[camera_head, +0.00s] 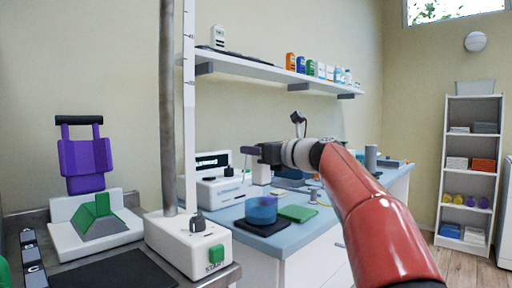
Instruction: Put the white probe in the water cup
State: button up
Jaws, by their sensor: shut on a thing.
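My gripper (257,151) is at the end of my red arm, above the blue worktop. It is shut on a small pale thing, which I take to be the white probe (261,174); it shows just below the dark jaws. The exact grip is too small to make out. The water cup (261,209) looks like a blue, see-through cylinder standing upright on a dark square pad (263,228). The probe is above the cup in the picture and apart from it.
A green pad (297,213) lies right of the cup. A white device (219,189) stands behind it to the left. A pole (168,110) rises from a white box (188,238) in front. A shelf with bottles (270,72) hangs above the worktop.

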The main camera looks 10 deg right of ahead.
aim_at(256, 177)
jog(key=shift+s+f, duration=0.1)
jog(key=shift+f, duration=0.05)
notch_tip(256, 177, down, 5)
jog(key=b, duration=0.5)
jog(key=shift+b, duration=0.35)
jog(key=shift+f+b, duration=0.35)
jog(key=shift+f, duration=0.3)
jog(key=shift+f, duration=0.3)
dwell(1.4)
dwell(0.3)
jog(key=o, duration=1.2)
jog(key=shift+c, duration=0.2)
jog(key=v, duration=0.7)
jog(key=shift+s+d, duration=0.25)
